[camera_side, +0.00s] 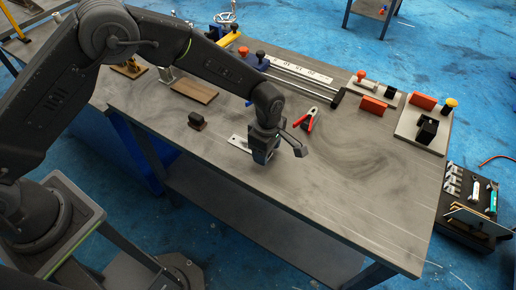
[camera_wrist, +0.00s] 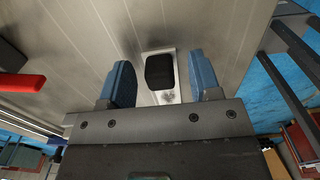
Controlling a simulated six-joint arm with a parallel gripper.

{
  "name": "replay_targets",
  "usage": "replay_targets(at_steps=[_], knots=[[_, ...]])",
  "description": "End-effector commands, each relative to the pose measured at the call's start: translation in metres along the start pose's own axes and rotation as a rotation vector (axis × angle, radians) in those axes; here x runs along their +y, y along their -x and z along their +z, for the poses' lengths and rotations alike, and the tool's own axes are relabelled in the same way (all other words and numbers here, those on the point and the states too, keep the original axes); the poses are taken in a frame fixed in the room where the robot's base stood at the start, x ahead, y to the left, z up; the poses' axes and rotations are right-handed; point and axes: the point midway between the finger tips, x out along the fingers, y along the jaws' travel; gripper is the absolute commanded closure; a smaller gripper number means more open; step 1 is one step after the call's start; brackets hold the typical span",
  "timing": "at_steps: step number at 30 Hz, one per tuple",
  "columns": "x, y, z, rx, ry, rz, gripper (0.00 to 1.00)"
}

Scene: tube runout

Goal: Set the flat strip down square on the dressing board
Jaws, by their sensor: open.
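The flat strip (camera_side: 237,143) is a pale metal strip lying on the grey bench, partly hidden under my gripper (camera_side: 263,159) in the side view. In the wrist view the strip (camera_wrist: 168,98) shows between the two blue fingers of my gripper (camera_wrist: 160,86), with a black patch on it. The fingers stand apart, one on each side, with gaps between them and the strip. A plain brown board (camera_side: 194,91), which looks like the dressing board, lies bare on the bench, up and left of the strip.
Red-handled pliers (camera_side: 308,120) lie to the right of my gripper. Rails (camera_side: 299,76) and a grey fixture plate (camera_side: 420,128) stand farther off. The bench's right front is clear.

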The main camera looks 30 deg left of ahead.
Motion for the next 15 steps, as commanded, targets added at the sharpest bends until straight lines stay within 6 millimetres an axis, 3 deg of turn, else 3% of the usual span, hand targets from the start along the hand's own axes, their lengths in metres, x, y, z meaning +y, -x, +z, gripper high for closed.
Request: replay_targets(at_steps=[5, 15], knots=[[0.0002, 0.0, 0.0001, 0.0, 0.0, 0.001, 0.43], [0.0, 0.0003, 0.0001, 0.0, 0.0, 0.0, 0.74]])
